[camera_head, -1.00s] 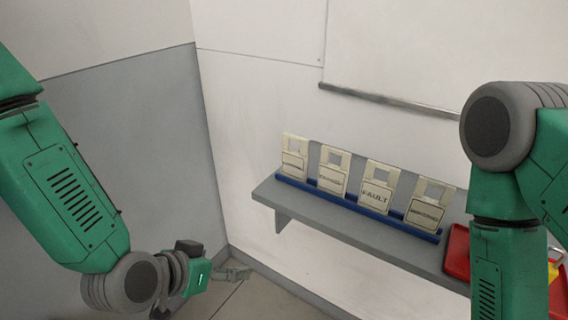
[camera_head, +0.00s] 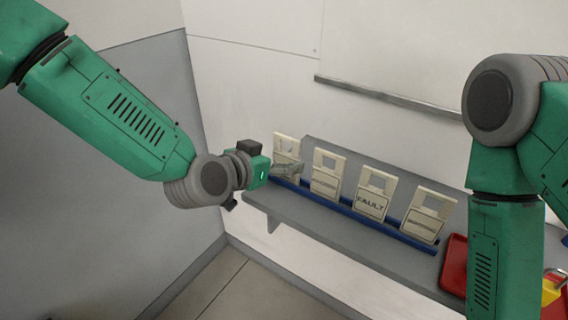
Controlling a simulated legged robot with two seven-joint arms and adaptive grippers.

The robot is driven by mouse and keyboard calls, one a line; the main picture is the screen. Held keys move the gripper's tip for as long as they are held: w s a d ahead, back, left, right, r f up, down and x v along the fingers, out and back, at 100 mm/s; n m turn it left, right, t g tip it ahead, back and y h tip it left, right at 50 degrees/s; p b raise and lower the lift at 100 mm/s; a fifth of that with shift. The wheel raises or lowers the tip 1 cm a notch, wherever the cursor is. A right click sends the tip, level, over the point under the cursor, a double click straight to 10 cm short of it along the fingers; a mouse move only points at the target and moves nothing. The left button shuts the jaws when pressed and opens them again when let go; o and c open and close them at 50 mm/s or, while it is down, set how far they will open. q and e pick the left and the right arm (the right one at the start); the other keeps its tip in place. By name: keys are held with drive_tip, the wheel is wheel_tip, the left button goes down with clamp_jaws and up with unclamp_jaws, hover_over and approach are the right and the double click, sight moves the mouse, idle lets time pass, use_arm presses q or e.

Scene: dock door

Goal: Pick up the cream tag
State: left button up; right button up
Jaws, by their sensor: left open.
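Several cream tags stand in a row in a blue holder (camera_head: 343,209) on a grey shelf. The leftmost cream tag (camera_head: 287,148) is partly hidden behind my left gripper (camera_head: 293,172). The second tag (camera_head: 325,173), the tag marked FAULT (camera_head: 373,193) and the rightmost tag (camera_head: 428,214) each have a square opening near the top. My left gripper is open in front of the lower part of the leftmost tag. I cannot tell whether it touches the tag. My right arm is at the right, but its gripper is out of view.
The grey shelf (camera_head: 300,218) runs along the white wall. A red tray (camera_head: 455,262) with a yellow thing (camera_head: 555,279) is at the right, partly hidden behind my right arm. The floor below the shelf is clear.

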sight(288, 153)
use_arm(q)
drive_tip(key=x, duration=0.4)
drive_tip(key=shift+s+d+f, duration=0.1)
drive_tip(key=shift+d+f, duration=0.1)
drive_tip(key=shift+d, duration=0.3)
drive_tip(key=shift+w+f, duration=0.15)
drive_tip(key=shift+w, duration=0.05)
drive_tip(key=shift+a, duration=0.8)
drive_tip(key=shift+c, duration=0.8)
drive_tip(key=c, duration=1.1)
drive_tip(key=shift+s+d, duration=0.1)
drive_tip(key=shift+d, duration=0.4)
drive_tip(key=shift+c, duration=0.5)
drive_tip(key=shift+r, duration=0.55)
wheel_tip(288, 153, up, 8)
drive_tip(key=shift+a+f, duration=0.1)
drive_tip(key=shift+a, duration=0.05)
drive_tip(key=shift+r, duration=0.6)
